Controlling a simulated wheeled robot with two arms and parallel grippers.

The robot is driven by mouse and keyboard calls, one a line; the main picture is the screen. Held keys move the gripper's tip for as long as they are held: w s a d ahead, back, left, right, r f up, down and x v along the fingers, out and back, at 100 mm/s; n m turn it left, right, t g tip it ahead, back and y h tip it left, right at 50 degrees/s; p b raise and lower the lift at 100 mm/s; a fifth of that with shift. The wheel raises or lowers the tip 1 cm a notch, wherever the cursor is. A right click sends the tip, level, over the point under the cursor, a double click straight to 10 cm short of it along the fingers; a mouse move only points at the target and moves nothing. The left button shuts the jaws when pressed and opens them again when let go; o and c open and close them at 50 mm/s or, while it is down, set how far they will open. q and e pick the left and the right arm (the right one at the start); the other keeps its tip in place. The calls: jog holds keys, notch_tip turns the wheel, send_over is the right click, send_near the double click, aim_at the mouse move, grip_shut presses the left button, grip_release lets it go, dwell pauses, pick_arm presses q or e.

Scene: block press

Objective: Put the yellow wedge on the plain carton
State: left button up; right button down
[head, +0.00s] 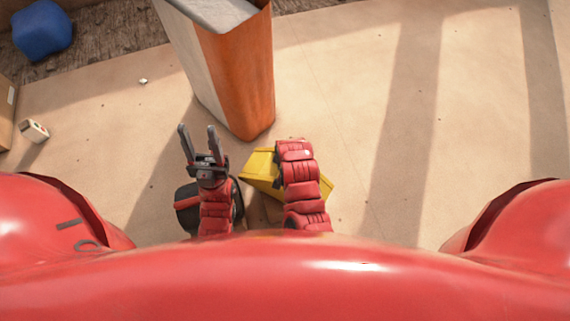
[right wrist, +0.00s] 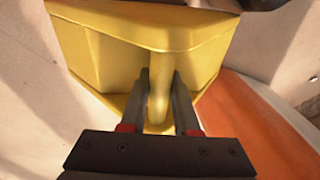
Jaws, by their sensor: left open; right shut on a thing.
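The yellow wedge (head: 260,165) shows in the head view beside and partly behind my right arm, which hides its middle. In the right wrist view the wedge (right wrist: 130,55) fills the upper middle, and my right gripper (right wrist: 160,88) is shut on a narrow upright yellow bar of it. The right fingertips are hidden in the head view. My left gripper (head: 198,130) is open and empty, to the left of the wedge, fingers pointing up the picture. A brown carton (head: 5,112) with a white label is cut off at the left edge; I cannot tell whether it is the plain carton.
A tall orange and white block (head: 240,80) stands just beyond both grippers. A small white box (head: 34,131) lies at the left. A blue rounded object (head: 42,30) is at the far left. The pale floor to the right is clear, with shadow bands.

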jog(key=shift+f, duration=0.6)
jog(key=c, duration=0.6)
grip_release()
jog(key=shift+c, duration=0.2)
